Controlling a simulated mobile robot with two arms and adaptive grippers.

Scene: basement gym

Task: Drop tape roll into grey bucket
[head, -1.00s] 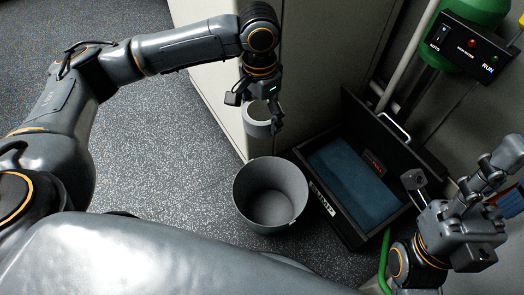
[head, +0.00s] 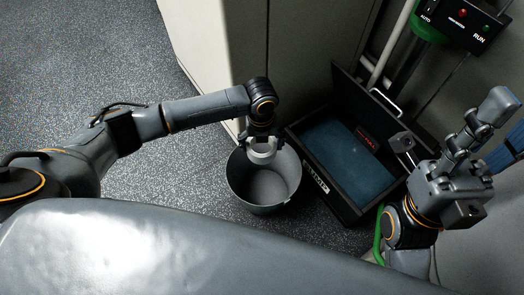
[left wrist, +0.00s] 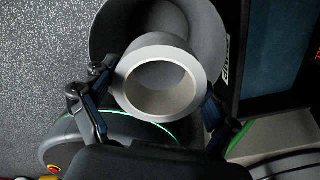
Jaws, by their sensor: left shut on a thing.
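The tape roll (head: 262,155) is a pale grey-white ring, held in my left gripper (head: 262,143). In the left wrist view the roll (left wrist: 160,50) sits between the two fingers of the gripper (left wrist: 155,108), with its round hole facing the camera. The grey bucket (head: 264,207) stands upright on the floor. In the head view the roll overlaps the back part of its opening; in the left wrist view the bucket (left wrist: 208,22) lies beyond the roll. The visible bucket inside looks empty. My right gripper (head: 470,140) is at the right, away from both; its finger opening is unclear.
A black open case (head: 318,190) with a blue-grey inside stands right of the bucket. A pale cabinet (head: 215,45) rises behind the bucket. A control box (head: 462,18) and pipes are at the upper right. The speckled floor (head: 75,60) at the left is clear.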

